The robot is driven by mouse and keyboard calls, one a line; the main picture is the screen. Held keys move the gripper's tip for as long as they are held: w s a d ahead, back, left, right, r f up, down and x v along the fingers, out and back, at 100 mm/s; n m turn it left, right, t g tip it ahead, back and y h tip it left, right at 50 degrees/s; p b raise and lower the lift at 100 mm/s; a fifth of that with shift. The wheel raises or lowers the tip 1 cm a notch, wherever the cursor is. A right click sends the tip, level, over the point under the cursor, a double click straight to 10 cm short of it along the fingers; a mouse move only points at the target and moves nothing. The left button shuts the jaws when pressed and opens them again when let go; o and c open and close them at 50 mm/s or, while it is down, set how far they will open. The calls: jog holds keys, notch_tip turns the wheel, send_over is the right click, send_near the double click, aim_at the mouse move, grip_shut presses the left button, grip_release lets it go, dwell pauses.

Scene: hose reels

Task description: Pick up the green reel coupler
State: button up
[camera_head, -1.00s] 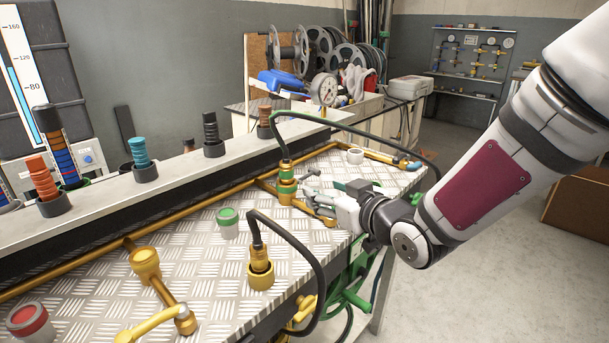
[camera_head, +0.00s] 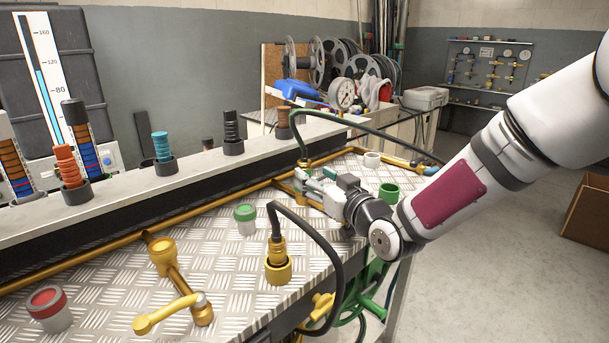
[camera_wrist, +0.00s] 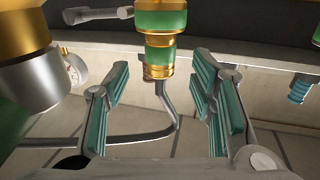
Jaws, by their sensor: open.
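The green reel coupler (camera_wrist: 160,22) is a green body with brass bands, on a dark hose, large at the top middle of the wrist view. In the head view the coupler (camera_head: 302,172) stands upright at the far part of the metal bench, partly hidden by my fingers. My gripper (camera_head: 312,186) reaches it from the right, low over the bench. In the wrist view my gripper (camera_wrist: 161,75) is open, with teal-padded fingers left and right of the coupler's line. I see no contact, and a gap shows on both sides.
A brass coupler with black hose (camera_head: 278,262) stands nearer on the bench. A green-lidded jar (camera_head: 246,220), a green socket (camera_head: 388,193) and a white ring (camera_head: 372,159) are nearby. A large brass-and-green fitting (camera_wrist: 28,60) is close at left in the wrist view.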

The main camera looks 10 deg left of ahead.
aim_at(308, 170)
jog(key=x, duration=0.5)
jog(key=shift+w+a, duration=0.15)
grip_shut()
